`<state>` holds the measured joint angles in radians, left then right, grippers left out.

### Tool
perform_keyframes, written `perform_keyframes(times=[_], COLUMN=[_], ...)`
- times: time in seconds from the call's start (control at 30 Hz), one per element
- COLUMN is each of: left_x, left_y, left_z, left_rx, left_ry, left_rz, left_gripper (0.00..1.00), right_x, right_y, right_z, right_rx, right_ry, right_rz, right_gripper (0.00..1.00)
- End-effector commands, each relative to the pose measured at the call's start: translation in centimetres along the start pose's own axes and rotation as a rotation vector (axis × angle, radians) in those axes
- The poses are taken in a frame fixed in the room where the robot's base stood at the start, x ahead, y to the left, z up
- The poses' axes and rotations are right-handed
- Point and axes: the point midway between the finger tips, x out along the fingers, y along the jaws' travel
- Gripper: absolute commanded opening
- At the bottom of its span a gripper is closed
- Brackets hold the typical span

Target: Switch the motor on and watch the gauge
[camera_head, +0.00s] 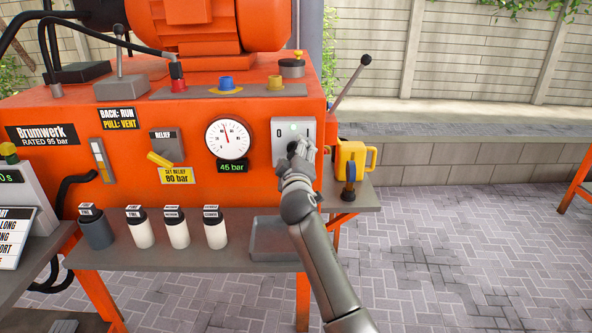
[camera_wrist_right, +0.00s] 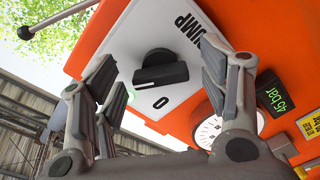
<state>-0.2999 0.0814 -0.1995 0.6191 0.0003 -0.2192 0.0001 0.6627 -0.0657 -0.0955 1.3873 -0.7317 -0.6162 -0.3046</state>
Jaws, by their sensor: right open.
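The pump switch plate (camera_head: 283,128) is a pale panel on the orange machine's front, with a small green light. Its black knob (camera_wrist_right: 160,74) shows in the right wrist view between the printed word PUMP and a 0. My right gripper (camera_head: 299,150) is at the plate and hides the knob in the head view. Its fingers (camera_wrist_right: 155,75) are open on either side of the knob, with gaps showing. The round white gauge (camera_head: 227,139) is left of the plate, its needle near the top. The display (camera_head: 233,167) below reads 45 bar. My left gripper is out of view.
A yellow relief handle (camera_head: 159,159) and a tall lever (camera_head: 349,88) are on the machine. Labelled bottles (camera_head: 178,232) and a grey tray (camera_head: 272,239) stand on the front shelf. A yellow jug (camera_head: 351,158) is right of the machine.

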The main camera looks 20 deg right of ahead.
Motion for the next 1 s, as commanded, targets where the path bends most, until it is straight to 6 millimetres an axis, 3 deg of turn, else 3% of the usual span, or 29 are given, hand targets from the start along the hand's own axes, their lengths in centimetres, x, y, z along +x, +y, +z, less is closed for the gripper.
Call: perform_keyframes(times=[0.6,0.8,1.0], left_x=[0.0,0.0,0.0], left_y=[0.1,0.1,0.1], left_z=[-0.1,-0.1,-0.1], left_rx=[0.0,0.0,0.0], left_ry=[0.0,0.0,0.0], left_rz=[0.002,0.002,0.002], left_gripper=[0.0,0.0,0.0], right_x=[-8.9,-10.5,-10.8], right_y=[-0.1,-0.1,-0.1], right_z=[0.0,0.0,0.0], right_rx=[0.002,0.001,0.0], right_ry=[0.0,0.0,-0.001], right_rz=[-0.002,-0.002,-0.002], right_gripper=[0.68,0.68,0.68])
